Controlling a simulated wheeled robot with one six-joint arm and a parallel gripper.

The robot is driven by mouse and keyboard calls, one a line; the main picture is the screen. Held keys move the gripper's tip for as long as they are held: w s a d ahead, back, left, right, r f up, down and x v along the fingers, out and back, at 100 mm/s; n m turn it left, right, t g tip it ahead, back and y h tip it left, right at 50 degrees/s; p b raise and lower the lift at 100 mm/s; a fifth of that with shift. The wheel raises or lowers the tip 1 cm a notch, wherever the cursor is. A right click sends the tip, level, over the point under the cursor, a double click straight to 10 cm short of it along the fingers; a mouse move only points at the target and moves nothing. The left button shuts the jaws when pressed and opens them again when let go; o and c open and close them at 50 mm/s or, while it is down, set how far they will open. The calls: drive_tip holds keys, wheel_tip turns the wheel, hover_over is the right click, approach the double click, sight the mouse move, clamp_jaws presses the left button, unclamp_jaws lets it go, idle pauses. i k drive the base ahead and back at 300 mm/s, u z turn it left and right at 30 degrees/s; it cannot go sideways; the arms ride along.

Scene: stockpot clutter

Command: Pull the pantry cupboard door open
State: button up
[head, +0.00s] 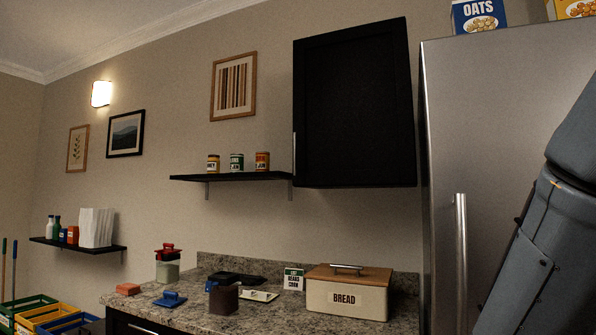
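A black wall cupboard (355,105) hangs at upper centre, left of the steel fridge. It is the only wall cupboard in view, and its door looks shut. A thin upright metal handle (294,153) sits low on the door's left edge. The inside of the cupboard is hidden. A grey link of my arm fills the right edge of the head view, in front of the fridge, well right of the cupboard. My gripper is outside the picture.
A steel fridge (500,130) stands right of the cupboard. A shelf (225,178) with several jars adjoins the cupboard's lower left. Below, a granite counter (215,322) holds a bread box (345,297), a red-lidded jar (168,267) and other clutter. Space directly before the door looks clear.

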sight(353, 122)
drive_tip(key=u, duration=2)
drive_tip(key=i, duration=2.05)
drive_tip(key=z, duration=0.8)
